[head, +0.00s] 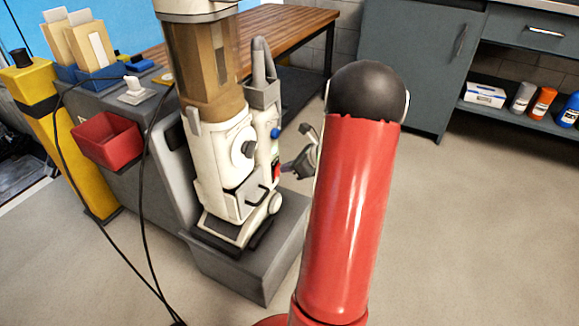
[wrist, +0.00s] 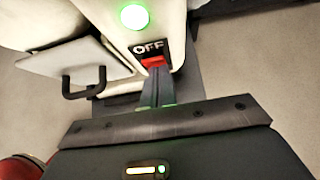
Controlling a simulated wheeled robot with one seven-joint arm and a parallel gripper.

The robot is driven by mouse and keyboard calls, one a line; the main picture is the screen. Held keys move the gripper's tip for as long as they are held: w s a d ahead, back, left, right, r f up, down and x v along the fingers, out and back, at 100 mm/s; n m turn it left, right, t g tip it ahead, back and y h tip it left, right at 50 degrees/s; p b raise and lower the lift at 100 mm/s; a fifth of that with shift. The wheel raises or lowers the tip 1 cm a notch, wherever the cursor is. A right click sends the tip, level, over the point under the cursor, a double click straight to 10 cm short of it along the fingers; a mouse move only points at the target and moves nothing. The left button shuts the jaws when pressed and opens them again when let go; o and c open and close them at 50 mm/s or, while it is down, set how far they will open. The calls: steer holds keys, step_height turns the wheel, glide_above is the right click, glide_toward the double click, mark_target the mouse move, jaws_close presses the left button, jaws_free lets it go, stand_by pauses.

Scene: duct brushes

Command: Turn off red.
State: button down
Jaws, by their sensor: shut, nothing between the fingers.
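A red switch (wrist: 152,62) sits below a white "OFF" label on a dark plate in the wrist view. A round green light (wrist: 133,15) glows above it. In the head view the red switch (head: 277,170) shows small on the side of a cream machine (head: 222,165). My gripper (wrist: 156,74) is shut and empty, with its fingertips right at the lower edge of the red switch. I cannot tell if they press on it. My gripper (head: 284,169) also shows in the head view beside the machine, partly hidden by my red arm.
The machine stands on a grey block (head: 250,262) and has a black handle (wrist: 85,84) nearby and a blue knob (head: 275,133). A red bin (head: 106,140) and black cables lie left. The floor at right is clear.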

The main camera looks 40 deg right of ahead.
steer(key=shift+w+a+r+p, duration=0.1)
steer(key=shift+w+r+p, duration=0.1)
steer(key=shift+p, duration=0.1)
steer(key=shift+r+p, duration=0.65)
steer(key=shift+r, duration=0.1)
